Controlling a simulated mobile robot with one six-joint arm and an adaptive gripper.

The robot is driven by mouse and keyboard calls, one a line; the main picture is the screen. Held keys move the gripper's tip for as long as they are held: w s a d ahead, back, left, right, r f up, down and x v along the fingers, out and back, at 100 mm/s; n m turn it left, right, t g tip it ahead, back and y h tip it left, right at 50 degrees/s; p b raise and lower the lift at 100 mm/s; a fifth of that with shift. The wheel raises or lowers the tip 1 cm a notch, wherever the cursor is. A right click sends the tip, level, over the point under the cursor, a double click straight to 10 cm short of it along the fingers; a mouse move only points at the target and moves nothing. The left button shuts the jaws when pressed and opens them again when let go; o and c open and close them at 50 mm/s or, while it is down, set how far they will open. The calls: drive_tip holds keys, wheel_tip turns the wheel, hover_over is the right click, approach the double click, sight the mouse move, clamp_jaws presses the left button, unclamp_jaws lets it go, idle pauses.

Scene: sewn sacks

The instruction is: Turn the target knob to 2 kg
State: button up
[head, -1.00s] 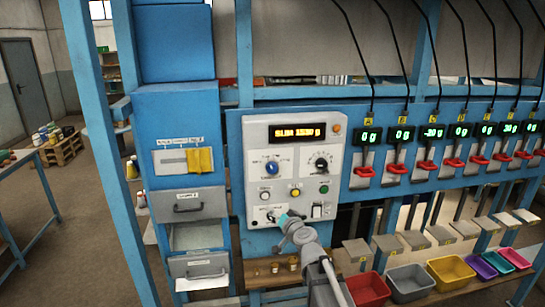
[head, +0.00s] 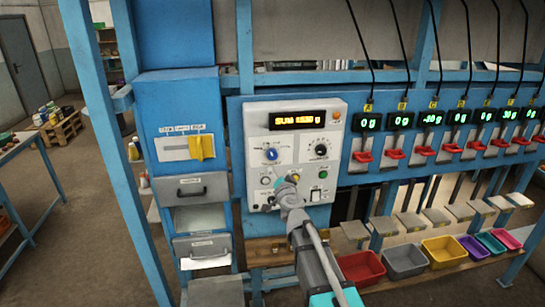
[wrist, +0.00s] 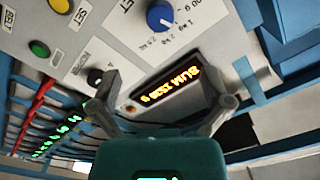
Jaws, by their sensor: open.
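The control panel (head: 334,190) has a blue knob (head: 271,155) at its left and a black knob (head: 320,147) at its right, below the lit display (head: 304,121). In the wrist view the blue knob (wrist: 160,16) is at the top, with printed marks including what looks like "2 kg" beside it. A label ending in "ET" is partly visible near it. My gripper (head: 287,183) is in front of the panel's lower middle, below the blue knob. In the wrist view my gripper (wrist: 166,88) is open and empty, its fingers apart from the blue knob. The knob's exact setting is unclear.
The yellow button (wrist: 61,6) and green button (wrist: 39,49) are near the knobs. Drawers (head: 190,188) stand left of the panel. A blue post (head: 125,140) stands at the left.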

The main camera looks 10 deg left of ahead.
sight(273, 156)
drive_tip(key=x, duration=1.3)
drive_tip(key=shift+w, duration=0.25)
drive_tip(key=c, duration=1.2)
drive_tip(key=shift+o, duration=0.2)
drive_tip(key=shift+m, duration=0.4)
drive_tip(key=m, duration=0.3)
drive_tip(key=shift+a+m, duration=0.1)
drive_tip(key=shift+m, duration=1.9)
